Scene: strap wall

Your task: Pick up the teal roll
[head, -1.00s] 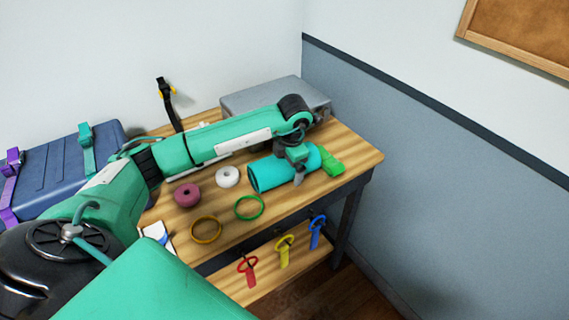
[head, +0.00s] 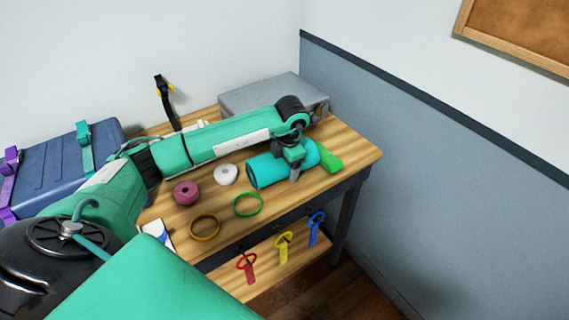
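The teal roll (head: 266,171) is a thick cylinder lying on its side on the wooden table, its open end facing left. My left gripper (head: 295,172) is over the right part of the roll, pointing down. One finger shows against the roll's near side. The other finger is hidden behind the wrist and the roll, so I cannot tell whether the fingers are closed on it. The roll appears to rest on the table. My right gripper is not in view.
A green object (head: 329,158) lies close against the roll's right end. White (head: 226,174) and maroon (head: 186,193) rolls and green (head: 248,205) and amber (head: 205,227) rings lie left. A grey metal box (head: 262,95) stands behind. A blue case (head: 62,170) is at far left.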

